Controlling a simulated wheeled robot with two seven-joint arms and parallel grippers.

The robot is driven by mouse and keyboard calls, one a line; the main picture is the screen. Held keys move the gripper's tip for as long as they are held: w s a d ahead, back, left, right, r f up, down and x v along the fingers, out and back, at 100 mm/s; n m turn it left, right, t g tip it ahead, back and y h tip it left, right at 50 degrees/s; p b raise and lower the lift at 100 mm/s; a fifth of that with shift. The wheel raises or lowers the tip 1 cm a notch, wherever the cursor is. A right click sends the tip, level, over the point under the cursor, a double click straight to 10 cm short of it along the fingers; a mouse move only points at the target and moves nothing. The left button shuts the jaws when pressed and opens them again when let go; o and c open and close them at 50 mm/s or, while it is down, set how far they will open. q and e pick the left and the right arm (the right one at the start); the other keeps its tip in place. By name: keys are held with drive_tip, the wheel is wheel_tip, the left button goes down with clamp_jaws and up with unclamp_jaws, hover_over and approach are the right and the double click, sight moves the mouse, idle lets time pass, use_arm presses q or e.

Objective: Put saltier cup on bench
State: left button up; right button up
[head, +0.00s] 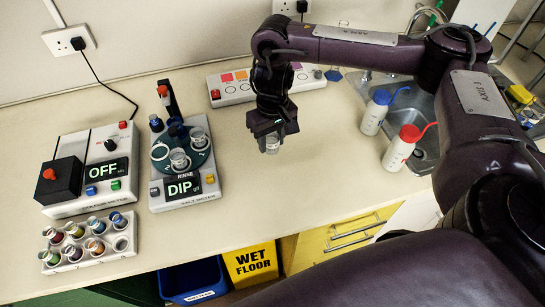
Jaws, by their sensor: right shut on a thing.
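My right gripper (270,134) points down over the middle of the bench (300,190). It is shut on a small clear cup (271,147), whose lower part shows below the fingers. I cannot tell for sure whether the cup touches the bench. The salt meter (184,196) stands to the left, its display reading "DIP". Two clear cups, one (179,158) nearer the front and one (197,136) behind it, stand on its round dark plate. My left gripper is not in view.
A meter (84,176) reading "OFF" and a rack (88,241) of several coloured vials stand at the left. A panel (235,89) with coloured squares is at the back. Blue-capped (375,114) and red-capped bottles (400,149) stand by the sink at right. The front middle bench is clear.

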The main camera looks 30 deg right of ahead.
sight(270, 148)
wheel_tip(270, 148, down, 4)
drive_tip(key=shift+a+r+b, duration=0.1)
drive_tip(key=shift+r+b, duration=0.1)
drive_tip(key=shift+b, duration=0.15)
wheel_tip(270, 148, down, 4)
drive_tip(key=shift+r+b, duration=0.15)
drive_tip(key=shift+b, duration=0.5)
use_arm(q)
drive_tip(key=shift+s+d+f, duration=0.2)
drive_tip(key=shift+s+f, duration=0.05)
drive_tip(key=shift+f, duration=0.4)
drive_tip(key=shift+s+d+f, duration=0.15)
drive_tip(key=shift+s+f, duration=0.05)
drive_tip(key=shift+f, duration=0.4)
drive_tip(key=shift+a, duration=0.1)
use_arm(e)
drive_tip(key=o, duration=1)
use_arm(q)
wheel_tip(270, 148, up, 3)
drive_tip(key=p, duration=0.3)
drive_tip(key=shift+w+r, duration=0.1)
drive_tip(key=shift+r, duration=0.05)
use_arm(e)
drive_tip(key=r, duration=1.2)
drive_tip(key=shift+d, duration=0.2)
